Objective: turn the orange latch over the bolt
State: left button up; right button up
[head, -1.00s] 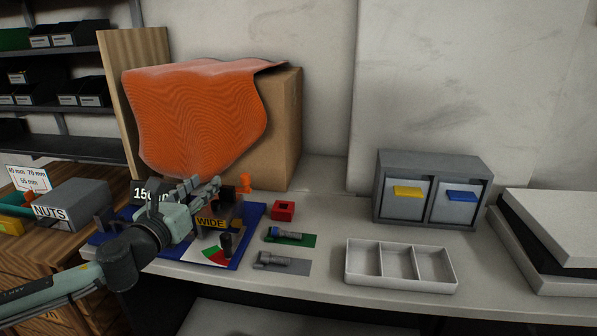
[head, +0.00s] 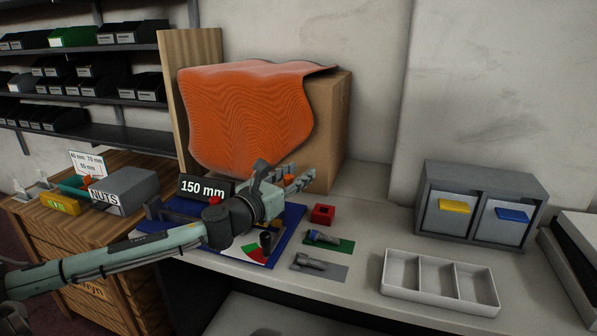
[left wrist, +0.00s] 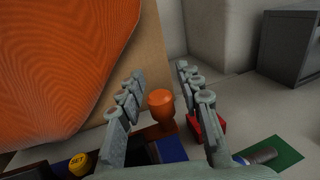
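The orange latch (head: 289,180) shows in the head view at the back right of the blue board (head: 285,237), partly hidden by my left gripper (head: 302,174). In the left wrist view the latch is an upright orange knob (left wrist: 161,104) with a rounded top and a narrower lower part. My left gripper (left wrist: 160,71) is open, with one finger on each side of the knob in that view. I see gaps between knob and fingers, and cannot tell the height between them. I cannot make out the bolt. My right gripper is not in view.
A red block (head: 322,214) stands right of the board. An orange cloth (head: 245,115) hangs over a cardboard box (head: 335,125) behind. A yellow SET knob (left wrist: 78,162) is at lower left in the wrist view. A tray (head: 440,304) and a drawer cabinet (head: 480,180) stand right.

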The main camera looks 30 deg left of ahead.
pick_arm(q)
jog(key=shift+w, duration=0.3)
jog(key=shift+c, duration=0.2)
grip_shut()
